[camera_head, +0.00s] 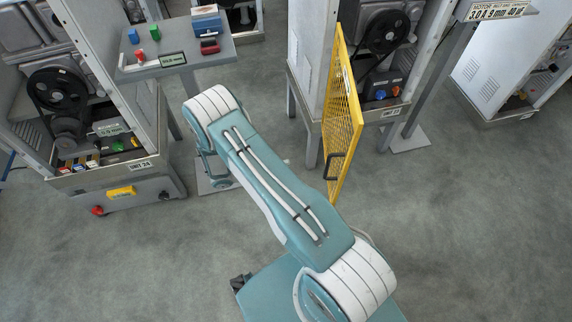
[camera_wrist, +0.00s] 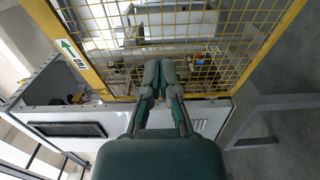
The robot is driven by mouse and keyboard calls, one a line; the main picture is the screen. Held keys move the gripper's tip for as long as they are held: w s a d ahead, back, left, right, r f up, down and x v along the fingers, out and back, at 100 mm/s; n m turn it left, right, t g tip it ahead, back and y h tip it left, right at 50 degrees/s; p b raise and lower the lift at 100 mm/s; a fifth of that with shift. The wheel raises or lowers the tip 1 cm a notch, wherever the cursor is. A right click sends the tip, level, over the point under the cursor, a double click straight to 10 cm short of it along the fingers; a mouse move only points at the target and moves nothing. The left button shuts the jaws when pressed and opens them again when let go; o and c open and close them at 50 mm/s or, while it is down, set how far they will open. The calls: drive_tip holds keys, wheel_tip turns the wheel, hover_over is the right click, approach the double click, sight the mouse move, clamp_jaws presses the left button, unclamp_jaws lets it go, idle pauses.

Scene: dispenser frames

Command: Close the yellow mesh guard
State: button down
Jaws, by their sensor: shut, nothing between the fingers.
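The yellow mesh guard (camera_head: 343,110) stands swung out from the front of the middle machine cabinet in the head view, seen at a steep angle. A dark handle (camera_head: 336,163) is on its lower part. In the wrist view the guard's yellow frame and mesh (camera_wrist: 215,45) fill the upper middle, with machine parts showing through. My gripper (camera_wrist: 158,72) is shut and empty, pointing at the guard's lower part. I cannot tell whether the fingertips touch the mesh.
The middle cabinet (camera_head: 308,50) has its belt and pulley exposed beside the guard. Another open cabinet (camera_head: 125,70) stands left, with a grey shelf (camera_head: 215,58) holding small coloured items. A sign post (camera_head: 437,70) stands right of the guard. Grey floor (camera_head: 460,220) is clear at the lower right.

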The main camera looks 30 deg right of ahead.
drive_tip(key=s+d, duration=0.5)
drive_tip(key=d, duration=0.3)
drive_tip(key=shift+s+d, duration=0.25)
drive_tip(key=shift+d, duration=0.05)
